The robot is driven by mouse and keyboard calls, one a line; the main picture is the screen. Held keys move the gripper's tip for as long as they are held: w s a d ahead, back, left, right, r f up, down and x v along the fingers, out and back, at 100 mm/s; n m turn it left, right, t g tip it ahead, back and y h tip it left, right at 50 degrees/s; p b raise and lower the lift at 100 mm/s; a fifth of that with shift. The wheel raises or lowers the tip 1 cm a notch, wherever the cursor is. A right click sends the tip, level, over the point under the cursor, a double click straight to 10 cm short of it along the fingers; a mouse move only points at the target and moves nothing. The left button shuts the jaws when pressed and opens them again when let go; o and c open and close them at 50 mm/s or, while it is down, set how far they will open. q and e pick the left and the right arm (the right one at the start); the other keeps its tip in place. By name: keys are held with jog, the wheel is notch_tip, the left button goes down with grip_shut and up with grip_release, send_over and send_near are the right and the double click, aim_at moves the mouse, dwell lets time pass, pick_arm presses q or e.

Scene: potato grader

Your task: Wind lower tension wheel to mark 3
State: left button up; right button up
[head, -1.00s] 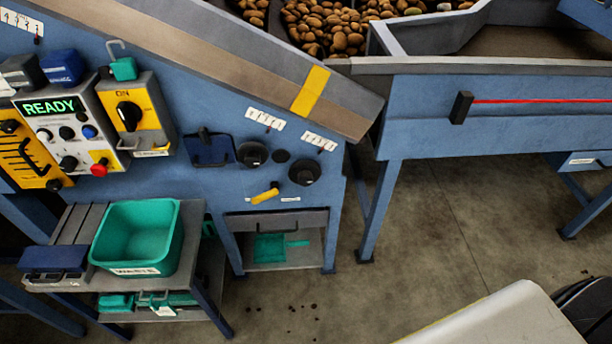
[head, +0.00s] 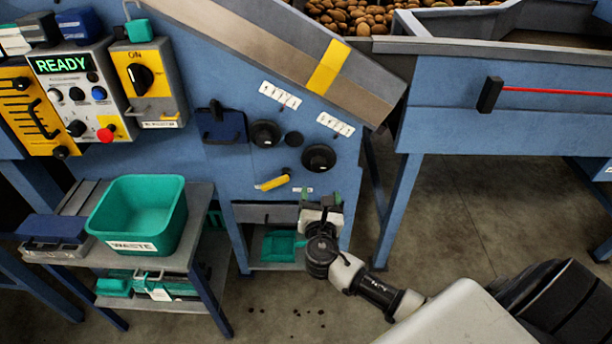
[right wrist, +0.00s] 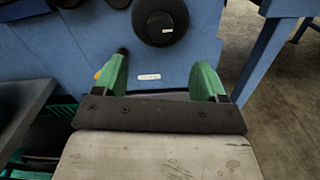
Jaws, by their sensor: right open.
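The lower tension wheel (head: 318,158) is a round black knob on the blue machine panel, under a white numbered scale (head: 335,124). The scale's marks are too small to read. In the right wrist view the wheel (right wrist: 160,22) is at the top, beyond my fingers. A second black wheel (head: 265,134) sits higher and to the left, under its own scale (head: 280,95). My right gripper (head: 320,197) is open and empty, below the lower wheel and apart from it. Its green fingers (right wrist: 162,75) stand wide apart in the right wrist view. My left gripper is not in view.
A yellow-handled lever (head: 273,182) sticks out left of my right gripper. A green waste bin (head: 139,215) stands on a grey side table at the left. A shelf opening with a green tool (head: 280,246) is below the panel. Floor at right is open.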

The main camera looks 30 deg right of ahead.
aim_at(319, 168)
jog(key=b+x, duration=0.1)
jog(key=x, duration=0.8)
jog(key=shift+w+d, duration=0.2)
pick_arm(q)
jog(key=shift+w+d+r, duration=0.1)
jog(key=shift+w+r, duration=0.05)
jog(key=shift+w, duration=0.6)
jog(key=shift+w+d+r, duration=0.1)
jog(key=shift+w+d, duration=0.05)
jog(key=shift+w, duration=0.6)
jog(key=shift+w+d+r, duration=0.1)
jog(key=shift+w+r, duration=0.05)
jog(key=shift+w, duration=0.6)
pick_arm(e)
jog(key=shift+w+d, duration=0.35)
jog(key=shift+w, duration=0.2)
jog(key=c, duration=0.9)
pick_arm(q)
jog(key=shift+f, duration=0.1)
